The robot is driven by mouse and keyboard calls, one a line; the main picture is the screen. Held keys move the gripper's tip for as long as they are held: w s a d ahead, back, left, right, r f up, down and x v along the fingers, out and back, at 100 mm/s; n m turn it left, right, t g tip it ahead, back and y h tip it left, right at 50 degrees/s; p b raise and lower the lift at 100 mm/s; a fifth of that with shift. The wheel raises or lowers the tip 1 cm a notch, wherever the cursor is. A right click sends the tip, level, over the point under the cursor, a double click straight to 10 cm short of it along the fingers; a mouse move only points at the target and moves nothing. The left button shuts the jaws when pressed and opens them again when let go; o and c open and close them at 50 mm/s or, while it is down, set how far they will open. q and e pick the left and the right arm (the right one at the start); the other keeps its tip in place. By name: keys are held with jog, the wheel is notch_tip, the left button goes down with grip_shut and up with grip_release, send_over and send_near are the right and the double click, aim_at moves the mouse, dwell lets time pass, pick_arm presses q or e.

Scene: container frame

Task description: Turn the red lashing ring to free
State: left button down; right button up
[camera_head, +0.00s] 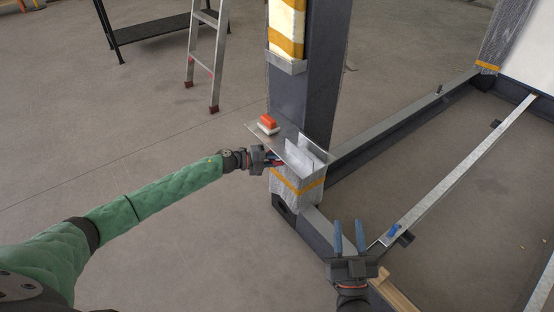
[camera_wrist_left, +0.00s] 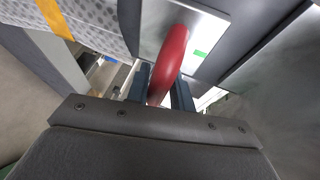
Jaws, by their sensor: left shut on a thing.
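The red lashing ring (camera_wrist_left: 168,62) shows large in the left wrist view, standing out from a bright metal plate (camera_wrist_left: 208,35) with a small green mark (camera_wrist_left: 200,54) beside it. My left gripper (camera_wrist_left: 160,88) has its two dark fingers on either side of the ring and is shut on it. In the head view my left gripper (camera_head: 274,160) reaches the left side of the post just under a metal shelf; the ring is mostly hidden there. My right gripper (camera_head: 349,222) has its blue fingers apart, is empty and points up over the lower frame beam.
A long floor beam (camera_head: 410,120) and a pale crossbar (camera_head: 460,170) lie right. A ladder (camera_head: 204,55) stands behind. Floor at left is clear.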

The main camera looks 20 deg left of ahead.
pick_arm(q)
jog(key=shift+s+f, duration=0.2)
jog(key=shift+f, duration=0.25)
pick_arm(e)
jog(key=shift+f, duration=0.1)
pick_arm(q)
jog(key=c, duration=1.4)
grip_release()
jog(key=shift+o, duration=0.2)
jog(key=shift+w, duration=0.1)
jog(key=shift+r, duration=0.15)
